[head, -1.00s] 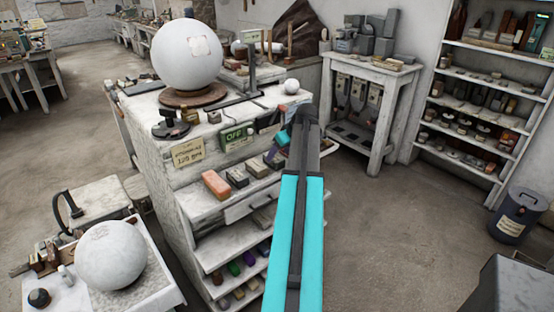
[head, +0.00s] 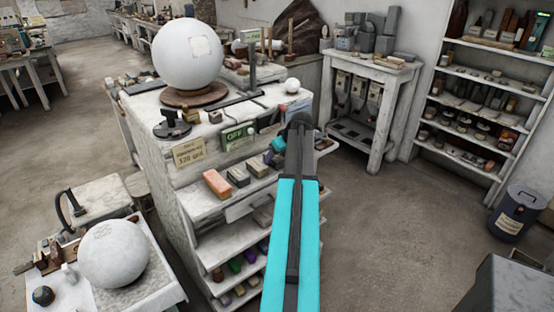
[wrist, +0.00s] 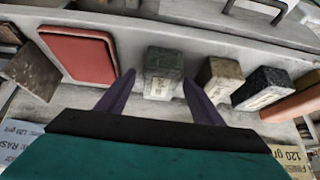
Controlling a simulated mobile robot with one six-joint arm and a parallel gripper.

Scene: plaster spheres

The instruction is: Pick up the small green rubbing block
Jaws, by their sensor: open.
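The small green rubbing block (wrist: 164,62) is grey-green with a pale label on its near face. It stands on a whitish shelf in the wrist view. My gripper (wrist: 159,79) is open, with one purple finger toward each side of the block. The fingertips look close to it, but I cannot tell whether they touch or how far they reach down. In the head view the block (head: 272,158) is small and partly hidden by my gripper (head: 275,150) and arm.
A brown-olive block (wrist: 220,78) and a black block (wrist: 262,88) stand close on the right. A red block (wrist: 80,55) lies to the left. An orange block (head: 217,184) sits at the shelf's left end. A large plaster sphere (head: 187,52) stands on top.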

